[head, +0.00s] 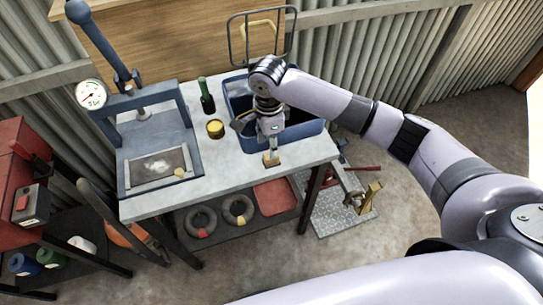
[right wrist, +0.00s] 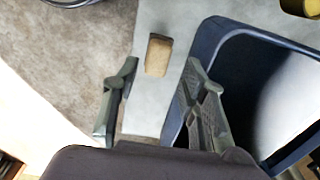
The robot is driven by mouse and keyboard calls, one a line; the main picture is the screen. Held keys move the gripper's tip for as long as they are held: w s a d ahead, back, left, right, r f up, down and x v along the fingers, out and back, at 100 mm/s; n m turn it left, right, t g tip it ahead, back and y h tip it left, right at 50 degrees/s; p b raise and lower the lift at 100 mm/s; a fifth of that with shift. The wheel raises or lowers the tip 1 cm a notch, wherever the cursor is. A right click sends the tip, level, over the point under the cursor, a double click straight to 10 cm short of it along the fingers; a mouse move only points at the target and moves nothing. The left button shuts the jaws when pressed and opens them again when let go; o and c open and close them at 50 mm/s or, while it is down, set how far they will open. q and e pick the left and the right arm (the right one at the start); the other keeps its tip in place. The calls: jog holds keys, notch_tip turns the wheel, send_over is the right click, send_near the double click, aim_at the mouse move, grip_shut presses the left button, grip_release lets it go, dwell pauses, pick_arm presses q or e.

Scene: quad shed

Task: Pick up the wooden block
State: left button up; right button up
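The wooden block (head: 271,159) is small and tan and lies near the front edge of the grey workbench (head: 228,176). In the right wrist view the block (right wrist: 158,55) lies on the bench top, ahead of the fingertips and roughly between their lines. My right gripper (head: 270,138) hangs over the bench just behind the block. In the right wrist view its two fingers (right wrist: 160,70) stand apart with nothing between them. The right finger is by the rim of the blue bin. I cannot tell its exact height above the bench. My left gripper is not in view.
A blue bin (head: 303,133) with a wire handle stands right beside the block. A green bottle (head: 207,96), a yellow tin (head: 215,128) and a press with a gauge (head: 158,160) stand to the left. The bench's front middle is clear.

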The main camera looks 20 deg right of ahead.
aim_at(268, 163)
jog(key=shift+f, duration=0.75)
jog(key=f, duration=0.1)
jog(key=f+p, duration=0.1)
jog(key=f, duration=0.3)
jog(key=shift+s+d+p, duration=0.15)
jog(key=shift+d+p, duration=0.15)
jog(key=shift+f, duration=0.2)
jog(key=shift+c, duration=0.4)
jog(key=c, duration=0.8)
